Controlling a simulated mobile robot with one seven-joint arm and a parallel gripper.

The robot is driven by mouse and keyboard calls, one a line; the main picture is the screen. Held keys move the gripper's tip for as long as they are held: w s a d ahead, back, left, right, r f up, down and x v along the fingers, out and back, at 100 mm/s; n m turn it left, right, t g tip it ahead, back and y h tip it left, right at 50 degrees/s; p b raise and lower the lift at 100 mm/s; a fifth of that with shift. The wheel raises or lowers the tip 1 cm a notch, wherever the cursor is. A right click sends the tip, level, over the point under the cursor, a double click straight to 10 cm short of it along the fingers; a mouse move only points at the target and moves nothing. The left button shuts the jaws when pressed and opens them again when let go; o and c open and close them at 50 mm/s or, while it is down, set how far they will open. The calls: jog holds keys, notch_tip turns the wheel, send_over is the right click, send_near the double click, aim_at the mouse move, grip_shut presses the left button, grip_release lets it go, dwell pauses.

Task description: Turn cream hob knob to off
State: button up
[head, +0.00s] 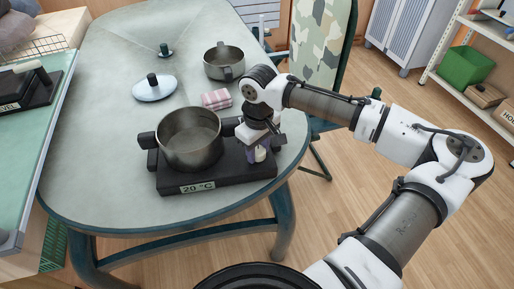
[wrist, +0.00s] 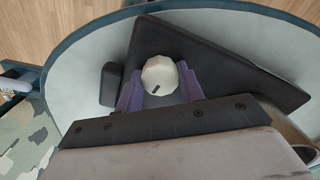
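The cream hob knob (head: 260,155) is at the right front of the dark hob (head: 228,181), whose display reads 20 °C. In the wrist view the cream knob (wrist: 160,74) is faceted and shows a short dark mark on its lower left edge. My gripper (head: 257,153) points down at it. In the wrist view the purple fingers of my gripper (wrist: 160,82) stand on both sides of the knob, with no clear gap, so they look closed on it. A grey metal pot (head: 190,140) with dark handles stands on the hob, left of my gripper.
A lid (head: 155,88), a second pot (head: 224,63) and a small dark-knobbed item (head: 164,50) are farther back on the grey table (head: 110,150).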

jog(key=c, duration=0.4)
jog(key=shift+r+n+p, duration=0.2)
jog(key=shift+n+p, duration=0.7)
jog(key=shift+n, duration=0.3)
jog(key=n, duration=0.2)
jog(key=n+p, duration=0.1)
jog(key=n, duration=0.3)
jog(key=shift+f+p, duration=0.25)
jog(key=shift+p, duration=0.05)
jog(key=n, duration=0.3)
jog(key=shift+n, duration=0.4)
jog(key=n, duration=0.4)
jog(key=shift+n, duration=0.3)
jog(key=shift+f, duration=0.1)
